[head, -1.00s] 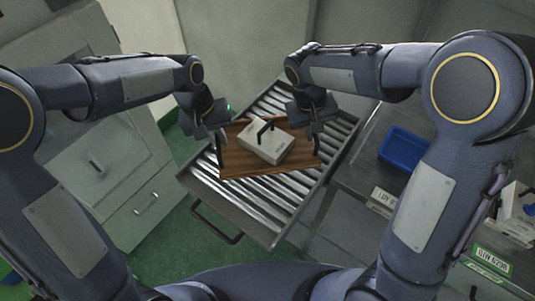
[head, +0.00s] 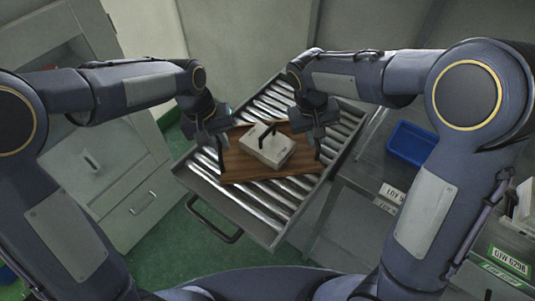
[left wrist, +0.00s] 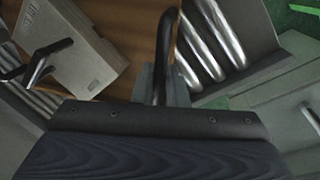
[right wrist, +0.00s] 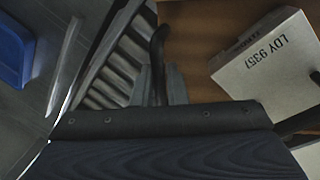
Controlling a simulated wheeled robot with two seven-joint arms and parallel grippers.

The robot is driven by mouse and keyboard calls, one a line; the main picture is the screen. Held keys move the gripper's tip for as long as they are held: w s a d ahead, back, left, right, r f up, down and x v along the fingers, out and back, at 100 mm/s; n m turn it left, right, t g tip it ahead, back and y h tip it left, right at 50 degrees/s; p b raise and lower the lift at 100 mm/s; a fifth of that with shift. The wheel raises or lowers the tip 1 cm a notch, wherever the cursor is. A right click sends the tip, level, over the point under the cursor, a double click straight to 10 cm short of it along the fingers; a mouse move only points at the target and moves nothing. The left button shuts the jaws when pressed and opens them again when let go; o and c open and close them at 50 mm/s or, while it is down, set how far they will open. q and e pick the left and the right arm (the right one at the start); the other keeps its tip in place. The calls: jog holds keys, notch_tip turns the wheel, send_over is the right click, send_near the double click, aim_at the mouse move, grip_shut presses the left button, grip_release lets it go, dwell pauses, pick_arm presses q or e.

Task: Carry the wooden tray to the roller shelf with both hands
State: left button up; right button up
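The brown wooden tray (head: 262,178) is over the roller shelf (head: 255,208), with a black handle at each end. I cannot tell whether it touches the rollers. A white box (head: 272,150) with a black handle sits on the tray. My left gripper (head: 216,139) is at the tray's left end, its fingers shut around the black tray handle (left wrist: 166,45). My right gripper (head: 318,134) is at the right end, shut around the other tray handle (right wrist: 158,50). The white box shows lettering in the right wrist view (right wrist: 265,60).
A grey cabinet (head: 115,165) stands to the left of the shelf. A grey bench with a blue bin (head: 411,144) and labelled white boxes is on the right. Bare rollers show in front of and behind the tray. The shelf has a black front handle (head: 215,228).

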pick_arm(q)
jog(key=o, duration=0.3)
jog(key=shift+r, duration=0.1)
pick_arm(e)
jog(key=o, duration=0.3)
pick_arm(q)
jog(key=shift+o, duration=0.2)
pick_arm(e)
jog(key=shift+o, duration=0.2)
jog(key=shift+a+r, duration=0.1)
jog(key=shift+r, duration=0.15)
pick_arm(q)
notch_tip(320, 180, up, 12)
jog(key=a, duration=0.2)
jog(key=shift+a, duration=0.15)
pick_arm(e)
notch_tip(320, 180, up, 12)
jog(key=a, duration=0.2)
jog(key=shift+f, duration=0.25)
pick_arm(q)
jog(key=shift+s, duration=0.1)
pick_arm(e)
jog(key=shift+s+a, duration=0.1)
